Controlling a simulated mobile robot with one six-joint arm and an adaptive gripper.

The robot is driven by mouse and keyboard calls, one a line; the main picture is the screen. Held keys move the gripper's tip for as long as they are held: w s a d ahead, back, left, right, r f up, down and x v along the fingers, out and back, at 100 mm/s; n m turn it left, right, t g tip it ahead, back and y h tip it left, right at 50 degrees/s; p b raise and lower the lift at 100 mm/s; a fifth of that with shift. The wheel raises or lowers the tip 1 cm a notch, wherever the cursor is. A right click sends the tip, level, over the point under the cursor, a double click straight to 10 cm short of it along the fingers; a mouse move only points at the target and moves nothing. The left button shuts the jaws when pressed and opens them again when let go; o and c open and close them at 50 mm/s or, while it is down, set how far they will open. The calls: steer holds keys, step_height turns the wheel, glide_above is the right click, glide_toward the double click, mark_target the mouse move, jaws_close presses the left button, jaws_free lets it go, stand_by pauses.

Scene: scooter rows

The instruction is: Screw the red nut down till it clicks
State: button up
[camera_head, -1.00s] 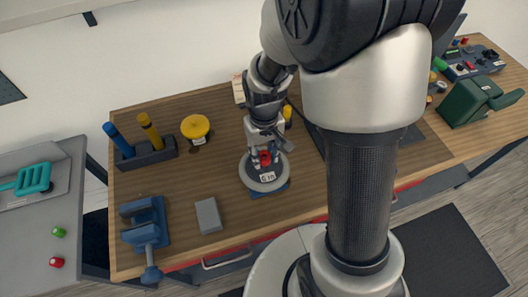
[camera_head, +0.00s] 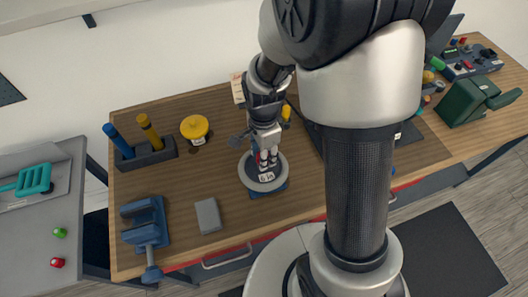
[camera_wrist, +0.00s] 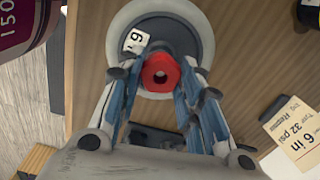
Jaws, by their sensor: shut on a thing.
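The red nut (camera_wrist: 160,72) sits at the middle of a round grey and white wheel (camera_wrist: 196,20) on the workbench. In the head view the wheel (camera_head: 249,181) rests on a blue base and the nut is mostly hidden by my fingers. My gripper (camera_wrist: 160,80) points down over the wheel, its blue-padded fingers shut on the red nut from both sides. It also shows in the head view (camera_head: 267,166). A small white label (camera_wrist: 136,40) is on the wheel beside the nut. The thread under the nut is hidden.
A grey block (camera_head: 208,215) and a blue vise (camera_head: 147,224) stand left of the wheel. A yellow-topped thing (camera_head: 194,127) and a holder with screwdriver-like handles (camera_head: 147,153) are further back. A paper tag (camera_wrist: 297,138) lies near the gripper. Bare wood lies between them.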

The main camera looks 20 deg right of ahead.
steer(key=m, duration=0.4)
steer(key=shift+w+a+r, duration=0.1)
steer(key=shift+w, duration=0.05)
steer(key=o, duration=0.9)
steer(key=shift+a, duration=0.1)
steer(key=shift+o, duration=1)
step_height(320, 180, up, 12)
